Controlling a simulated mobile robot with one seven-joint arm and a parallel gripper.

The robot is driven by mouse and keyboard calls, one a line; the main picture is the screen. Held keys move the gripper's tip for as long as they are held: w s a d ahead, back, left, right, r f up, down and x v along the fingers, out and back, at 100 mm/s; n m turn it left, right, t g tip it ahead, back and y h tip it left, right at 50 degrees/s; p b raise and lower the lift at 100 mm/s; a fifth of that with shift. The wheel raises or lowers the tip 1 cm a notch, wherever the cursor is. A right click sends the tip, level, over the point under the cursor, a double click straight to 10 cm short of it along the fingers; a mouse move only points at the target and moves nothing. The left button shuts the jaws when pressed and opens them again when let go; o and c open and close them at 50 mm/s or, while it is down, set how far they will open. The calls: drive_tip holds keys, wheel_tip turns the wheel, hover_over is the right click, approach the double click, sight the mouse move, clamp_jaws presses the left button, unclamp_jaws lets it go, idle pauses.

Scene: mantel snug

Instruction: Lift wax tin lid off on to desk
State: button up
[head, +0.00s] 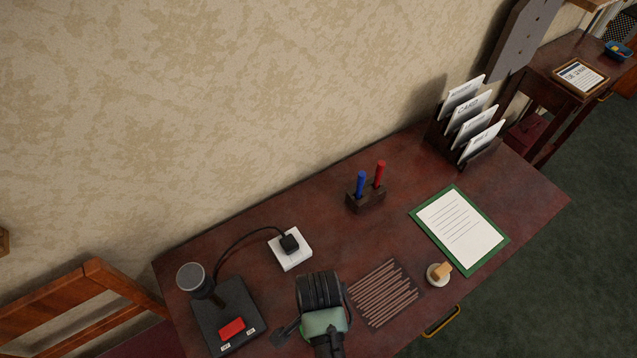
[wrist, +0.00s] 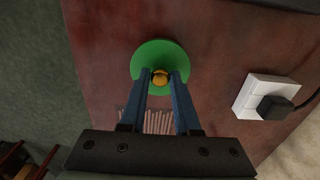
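The wax tin lid (wrist: 160,52) is a green disc in the wrist view, with a small brass-coloured knob (wrist: 160,78) at its centre. My gripper (wrist: 161,76) has one blue-grey fingertip on each side of the knob. In the head view my arm hides the fingertips and the lid, left of the ribbed brown mat (head: 386,294).
A white socket block (head: 290,249) with a black plug and cable is behind my arm. A black device with a red button (head: 232,328) stands to the left. A pen holder (head: 366,197), letter rack (head: 462,140), green clipboard (head: 460,228) and small white dish (head: 432,280) stand right.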

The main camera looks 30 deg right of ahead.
clamp_jaws()
